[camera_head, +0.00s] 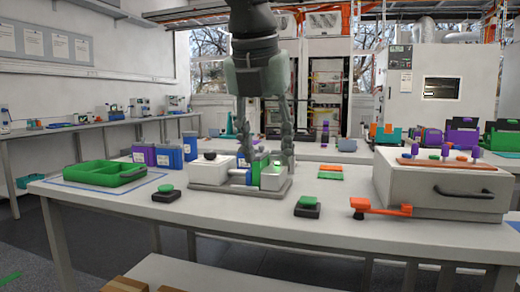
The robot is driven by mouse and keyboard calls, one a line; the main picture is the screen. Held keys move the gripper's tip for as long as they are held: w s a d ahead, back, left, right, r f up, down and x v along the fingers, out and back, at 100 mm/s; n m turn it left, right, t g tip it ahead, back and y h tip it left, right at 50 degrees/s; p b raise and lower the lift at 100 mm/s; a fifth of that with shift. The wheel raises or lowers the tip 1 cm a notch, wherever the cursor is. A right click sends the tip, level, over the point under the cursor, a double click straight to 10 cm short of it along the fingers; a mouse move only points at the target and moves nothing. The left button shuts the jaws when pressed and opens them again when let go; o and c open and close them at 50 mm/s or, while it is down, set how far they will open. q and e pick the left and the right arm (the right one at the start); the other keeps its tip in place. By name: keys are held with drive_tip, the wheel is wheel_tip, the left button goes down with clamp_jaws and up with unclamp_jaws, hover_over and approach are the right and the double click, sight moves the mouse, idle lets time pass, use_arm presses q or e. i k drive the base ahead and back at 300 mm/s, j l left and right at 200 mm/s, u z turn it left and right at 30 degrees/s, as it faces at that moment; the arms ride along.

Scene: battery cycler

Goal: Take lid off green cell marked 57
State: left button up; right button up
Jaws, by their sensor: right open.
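My right gripper (267,163) comes down from the top centre, fingers pointing down and spread apart. It is over a grey fixture (236,192) on the table, with one finger on each side of a green part (262,160). This part looks like the green cell, but no number 57 can be read and its lid cannot be told apart. I cannot tell whether the fingers touch it. The fixture carries white blocks (208,174), and a small blue part shows between them. My left gripper is not in view.
A green tray (142,173) lies at the left, with blue and purple containers (168,158) behind it. Black bases with green knobs (307,207) stand near the front edge. An orange tool (378,209) and a white box with a handle (410,189) are at the right.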

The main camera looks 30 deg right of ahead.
sight(262, 153)
drive_tip(key=i+l, duration=0.9)
drive_tip(key=i, duration=0.1)
